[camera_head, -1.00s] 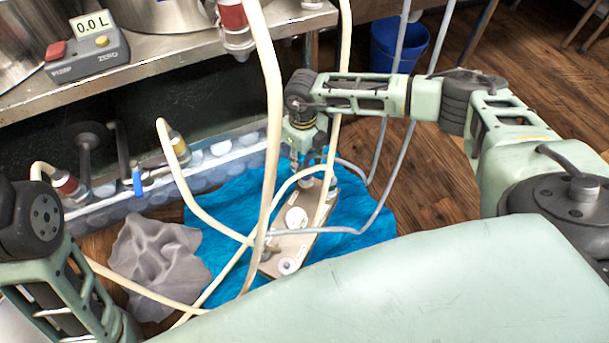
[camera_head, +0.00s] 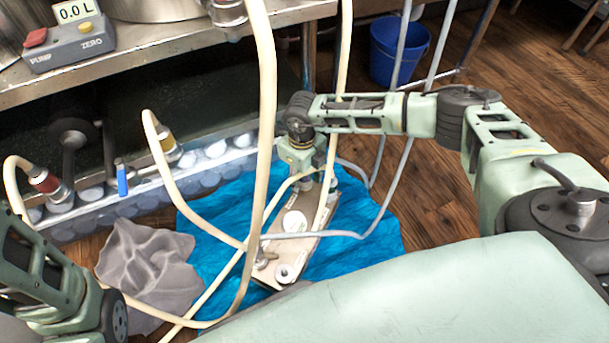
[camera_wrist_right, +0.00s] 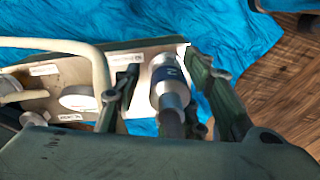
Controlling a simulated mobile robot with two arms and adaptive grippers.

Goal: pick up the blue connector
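The blue connector (camera_wrist_right: 170,86), a silver cylinder with a dark blue band, stands at the end of a beige labelled plate (camera_wrist_right: 70,92) in the right wrist view. My right gripper (camera_wrist_right: 168,78) is around it, one finger on each side. The fingers look apart from the connector, with gaps beside it. In the head view my right gripper (camera_head: 308,172) points down at the far end of the plate (camera_head: 318,222) and hides the connector. My left arm shows at the lower left, but its gripper is out of view.
Cream hoses (camera_head: 268,120) and a grey hose (camera_head: 345,234) cross near the plate, which lies on a blue cloth (camera_head: 215,262). A grey rag (camera_head: 145,262) lies to the left. A red-banded connector (camera_head: 50,187) and a yellow-banded connector (camera_head: 167,142) sit along the trough.

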